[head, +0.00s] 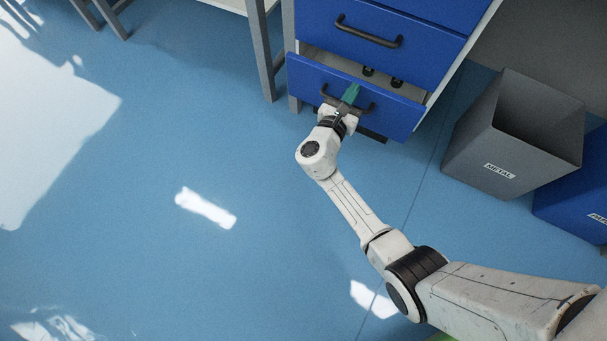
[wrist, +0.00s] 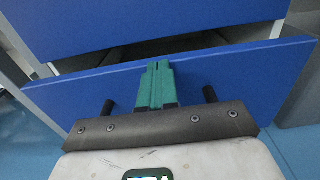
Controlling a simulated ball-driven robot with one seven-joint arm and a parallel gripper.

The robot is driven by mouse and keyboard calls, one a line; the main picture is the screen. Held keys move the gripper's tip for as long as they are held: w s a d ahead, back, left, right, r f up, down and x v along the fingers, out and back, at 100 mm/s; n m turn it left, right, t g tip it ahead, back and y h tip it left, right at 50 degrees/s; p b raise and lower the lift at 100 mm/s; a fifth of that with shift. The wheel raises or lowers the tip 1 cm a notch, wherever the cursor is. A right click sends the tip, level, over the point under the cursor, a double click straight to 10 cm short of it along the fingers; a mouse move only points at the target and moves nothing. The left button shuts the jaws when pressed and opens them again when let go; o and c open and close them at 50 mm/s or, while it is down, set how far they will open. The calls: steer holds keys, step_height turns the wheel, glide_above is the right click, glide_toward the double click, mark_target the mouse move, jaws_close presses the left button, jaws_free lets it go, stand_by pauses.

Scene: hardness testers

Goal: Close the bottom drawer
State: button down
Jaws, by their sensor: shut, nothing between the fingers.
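The bottom drawer (head: 398,112) has a blue front and stands partly open, with a gap above its front in the head view. Dark objects (head: 369,71) show inside it. Its dark bar handle (head: 366,107) is partly hidden by my gripper (head: 351,92). In the wrist view the drawer front (wrist: 240,73) fills the middle. My gripper's green fingers (wrist: 156,84) are shut together and empty, at the drawer front between the two ends of the handle (wrist: 108,107). I cannot tell whether the fingertips touch the front.
A closed blue drawer (head: 400,27) sits above. A grey METAL bin (head: 490,160) stands to the right, with a blue bin (head: 575,195) beyond it. Grey table legs (head: 262,50) stand left of the cabinet. The blue floor (head: 180,130) at left is clear.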

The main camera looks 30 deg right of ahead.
steer(key=shift+x, duration=1.05)
